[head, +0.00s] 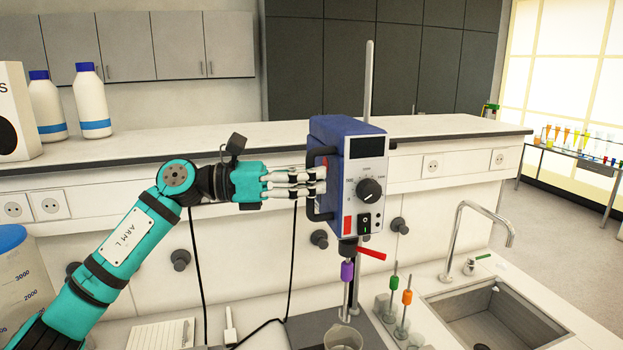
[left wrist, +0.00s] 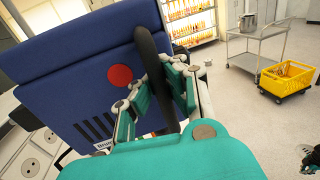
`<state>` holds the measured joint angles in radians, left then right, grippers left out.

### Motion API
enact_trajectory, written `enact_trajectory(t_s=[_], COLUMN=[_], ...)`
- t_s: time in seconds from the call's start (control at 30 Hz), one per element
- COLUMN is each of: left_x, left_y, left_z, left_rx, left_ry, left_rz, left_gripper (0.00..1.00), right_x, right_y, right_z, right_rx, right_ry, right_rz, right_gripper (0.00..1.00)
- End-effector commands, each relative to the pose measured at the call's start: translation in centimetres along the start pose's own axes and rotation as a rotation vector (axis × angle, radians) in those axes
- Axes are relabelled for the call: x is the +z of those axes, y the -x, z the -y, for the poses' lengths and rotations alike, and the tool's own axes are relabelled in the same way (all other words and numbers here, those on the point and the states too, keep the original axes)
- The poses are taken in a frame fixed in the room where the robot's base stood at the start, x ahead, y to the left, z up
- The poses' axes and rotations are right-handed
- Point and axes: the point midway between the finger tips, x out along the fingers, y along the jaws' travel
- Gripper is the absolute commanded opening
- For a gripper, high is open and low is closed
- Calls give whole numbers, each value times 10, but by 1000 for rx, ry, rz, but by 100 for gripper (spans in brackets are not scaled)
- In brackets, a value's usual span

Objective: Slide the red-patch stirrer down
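The stirrer (head: 363,180) is a blue box with a grey front panel, a black knob and a red patch (head: 347,225) low on its front. It sits high on an upright metal rod (head: 369,80). A red lever (head: 371,253) sticks out right below it. A black handle (left wrist: 148,50) is on its left side, beside a red round spot (left wrist: 120,76). My left gripper (head: 318,184) has its fingers on both sides of this handle and looks shut on it. The contact is partly hidden. My right gripper is in neither view.
Below the stirrer stand a glass beaker (head: 343,338) and small stirring rods with green (head: 394,283) and orange (head: 407,297) tops. A sink (head: 500,315) with a tap is at right. A cable hangs behind. White bottles (head: 91,102) stand on the shelf at left.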

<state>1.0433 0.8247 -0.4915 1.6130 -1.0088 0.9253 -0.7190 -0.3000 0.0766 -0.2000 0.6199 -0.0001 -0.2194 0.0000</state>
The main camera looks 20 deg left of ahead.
Motion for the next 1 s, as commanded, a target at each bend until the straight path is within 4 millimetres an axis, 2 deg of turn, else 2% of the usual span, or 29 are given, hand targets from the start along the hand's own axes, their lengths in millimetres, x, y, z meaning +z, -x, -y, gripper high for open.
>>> enact_trajectory(t_s=[0.33,0.57,0.77,1.0], left_x=[-2,-16,-41,-83], left_y=[1,1,1,1], left_z=[-1,-1,0,0], left_rx=[2,1,1,0], left_ry=[0,1,2,2], left_rz=[-1,-3,-5,-7], left_gripper=[0,0,0,0], right_x=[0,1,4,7], right_y=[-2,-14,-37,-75], right_z=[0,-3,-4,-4], right_rx=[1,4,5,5], right_ry=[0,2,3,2], right_rz=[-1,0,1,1], right_gripper=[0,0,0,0])
